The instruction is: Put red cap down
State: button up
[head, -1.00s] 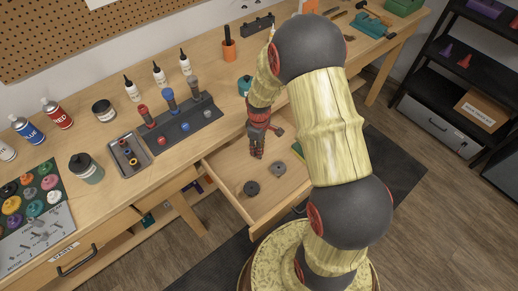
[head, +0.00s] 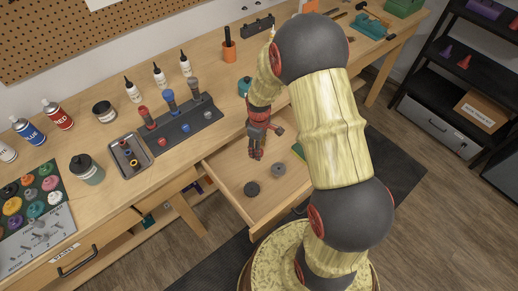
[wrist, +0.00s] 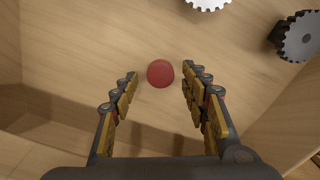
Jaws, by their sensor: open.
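The red cap (wrist: 160,73) is a small round red piece over the wooden floor of the open drawer (head: 228,178). In the wrist view my gripper (wrist: 159,76) is open, with one finger on each side of the cap and a visible gap on both sides. The cap appears to rest on the drawer floor, though its height is hard to judge. In the head view my gripper (head: 256,153) points down into the drawer, and I cannot make out the cap there.
A dark gear (head: 251,188) and a grey gear (head: 278,169) lie in the drawer near my gripper. The drawer walls stand close around. On the bench are a dark rack (head: 185,125) with several coloured-handled tools and a small metal tray (head: 130,157).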

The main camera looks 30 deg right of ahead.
jog(key=s+a+r+m+t+p, duration=0.1)
jog(key=s+a+r, duration=0.15)
jog(key=r, duration=1.15)
jog(key=s+a+r+m+t+p, duration=0.1)
jog(key=s+a+r+m+p, duration=0.15)
jog(key=r, duration=1.05)
jog(key=s+a+r+m+t, duration=0.1)
jog(key=s+a+r+m, duration=0.1)
jog(key=s+r, duration=0.3)
jog(key=s+a+r+m+t, duration=0.1)
jog(key=s+a+r+t, duration=0.1)
jog(key=s+r, duration=0.4)
jog(key=s, duration=0.4)
jog(key=shift+s+a+r+m+t+b, duration=0.3)
jog(key=shift+s+a+m, duration=0.05)
jog(key=shift+a, duration=0.05)
